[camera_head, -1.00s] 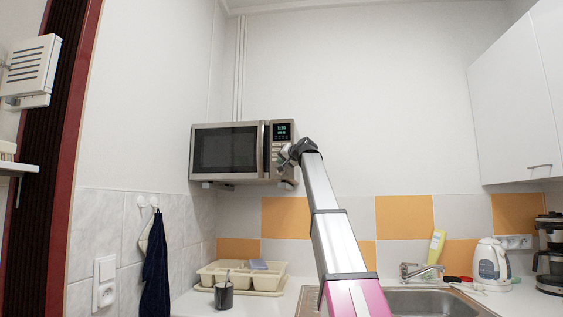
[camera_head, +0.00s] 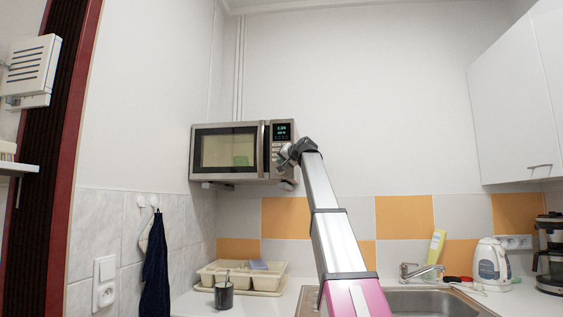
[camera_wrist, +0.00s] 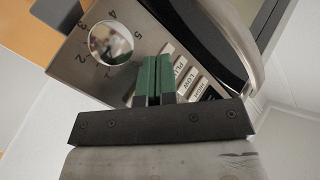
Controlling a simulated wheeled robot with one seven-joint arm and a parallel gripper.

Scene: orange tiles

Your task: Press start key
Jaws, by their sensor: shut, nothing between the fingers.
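A silver microwave (camera_head: 197,160) is mounted on the wall at the back. Its door window is lit from inside, with something green visible behind it, and its display (camera_head: 282,131) glows. My gripper (camera_head: 283,160) is at the lower part of the control panel. In the wrist view, my gripper's green fingertips (camera_wrist: 153,80) are together and empty, over the panel (camera_wrist: 75,65) beside a round dial (camera_wrist: 110,43) and a row of labelled keys (camera_wrist: 186,72). The fingers hide part of the panel, so the start key and any contact with it cannot be made out.
A beige dish rack (camera_head: 240,278) and a dark mug (camera_head: 223,296) stand on the counter below. The sink (camera_head: 430,303), a kettle (camera_head: 491,265) and a coffee maker (camera_head: 549,255) are to the right. A white cabinet (camera_head: 515,100) hangs at upper right.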

